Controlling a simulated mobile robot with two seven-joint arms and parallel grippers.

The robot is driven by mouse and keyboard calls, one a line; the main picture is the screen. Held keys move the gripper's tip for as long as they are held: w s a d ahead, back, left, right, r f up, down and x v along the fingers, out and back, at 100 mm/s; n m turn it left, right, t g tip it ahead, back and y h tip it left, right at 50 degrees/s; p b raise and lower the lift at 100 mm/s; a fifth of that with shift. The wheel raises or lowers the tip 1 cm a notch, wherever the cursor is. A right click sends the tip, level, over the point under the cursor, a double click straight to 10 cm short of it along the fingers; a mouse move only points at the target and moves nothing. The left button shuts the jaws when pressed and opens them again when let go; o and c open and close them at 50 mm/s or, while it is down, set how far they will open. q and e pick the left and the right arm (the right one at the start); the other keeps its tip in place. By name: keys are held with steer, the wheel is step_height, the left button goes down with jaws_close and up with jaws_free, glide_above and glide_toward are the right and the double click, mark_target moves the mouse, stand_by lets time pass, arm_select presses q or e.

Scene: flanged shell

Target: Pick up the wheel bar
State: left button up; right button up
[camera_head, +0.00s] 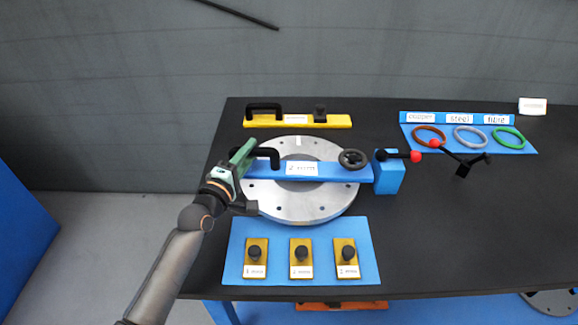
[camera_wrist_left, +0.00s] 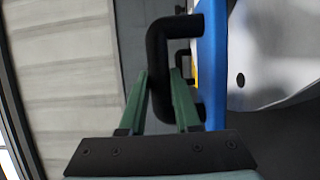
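The wheel bar (camera_head: 335,169) is a long blue bar with a white label, a black handle (camera_head: 268,153) at its left end and a black handwheel (camera_head: 353,159) near its right end. It lies across the round grey metal flange (camera_head: 300,210). My left gripper (camera_head: 243,154), with green fingers, is at the handle end. In the left wrist view, its fingers (camera_wrist_left: 160,85) are apart, one on each side of the black handle's grip (camera_wrist_left: 157,55); I cannot tell whether they touch it. My right gripper is in neither view.
A yellow bar (camera_head: 335,121) with a black handle lies behind the flange. A blue block (camera_head: 389,177) with a red-knobbed lever stands right. A blue mat (camera_head: 326,231) with several knobbed yellow plates lies in front. A blue ring tray (camera_head: 520,149) is back right.

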arm_select(q)
jaws_close()
stand_by(0.8)
steer(key=shift+r, duration=0.2)
